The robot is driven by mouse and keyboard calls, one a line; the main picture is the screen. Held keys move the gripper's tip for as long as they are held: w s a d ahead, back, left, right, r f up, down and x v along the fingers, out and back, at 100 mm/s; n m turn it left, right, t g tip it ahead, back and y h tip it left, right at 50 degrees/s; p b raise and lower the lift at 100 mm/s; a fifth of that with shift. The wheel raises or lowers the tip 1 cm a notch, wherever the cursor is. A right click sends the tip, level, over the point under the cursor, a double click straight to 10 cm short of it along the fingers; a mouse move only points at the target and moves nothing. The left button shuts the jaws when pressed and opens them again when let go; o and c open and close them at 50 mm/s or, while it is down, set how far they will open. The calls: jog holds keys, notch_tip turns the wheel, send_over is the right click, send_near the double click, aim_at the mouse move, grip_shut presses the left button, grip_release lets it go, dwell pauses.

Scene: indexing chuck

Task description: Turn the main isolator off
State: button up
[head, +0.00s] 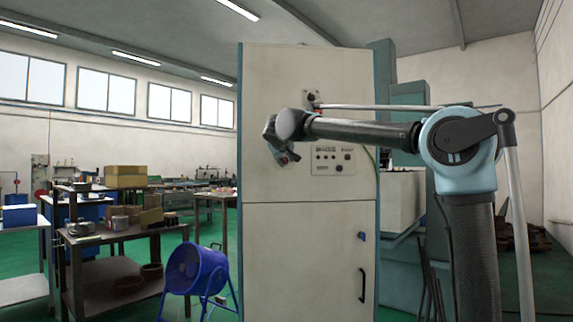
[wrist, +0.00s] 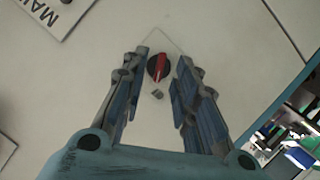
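The main isolator (wrist: 158,68), a red bar handle on a round black base, sits on a pale panel in the wrist view. Its handle points nearly up and down in that picture. My gripper (wrist: 162,62) is open, with one finger on each side of the isolator and a gap on both sides. No contact shows. In the head view my gripper (head: 284,152) is at the upper front of the tall cream cabinet (head: 305,245).
A label plate (wrist: 50,12), partly cut off, lies at the wrist view's upper left. A control panel (head: 333,158) with knobs is right of my gripper. A blue fan (head: 195,270) and a loaded bench (head: 120,228) stand left of the cabinet.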

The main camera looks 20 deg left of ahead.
jog(key=v, duration=0.9)
jog(key=shift+d, duration=0.1)
